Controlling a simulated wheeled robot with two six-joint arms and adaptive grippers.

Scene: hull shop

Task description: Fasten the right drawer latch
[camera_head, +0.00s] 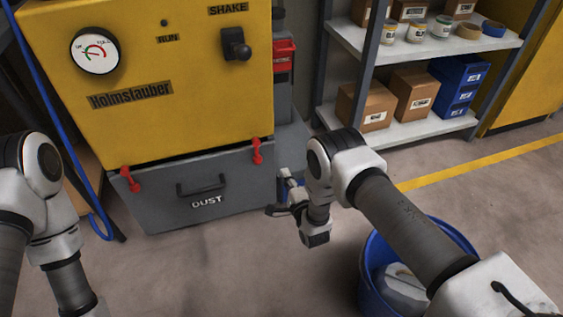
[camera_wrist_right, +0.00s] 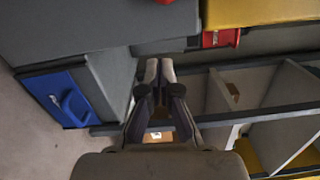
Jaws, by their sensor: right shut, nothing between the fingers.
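The grey dust drawer (camera_head: 224,202) sits under the yellow machine and bears the word DUST and a dark handle. The right drawer latch (camera_head: 257,151) is a small red lever at the drawer's upper right edge; I cannot tell whether it is fastened. A similar red left latch (camera_head: 130,179) is at the other end. My right gripper (camera_head: 274,210) is shut and empty, to the right of the drawer and lower than the right latch. Its closed fingertips also show in the right wrist view (camera_wrist_right: 160,68). My left arm shows at the left edge, but its gripper is out of view.
The yellow machine (camera_head: 190,62) stands above the drawer. A blue bin (camera_head: 372,270) with pale contents stands under my right arm. A shelf (camera_head: 432,124) with boxes is at the back right. A blue hose (camera_head: 50,95) hangs at the left. The floor before the drawer is clear.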

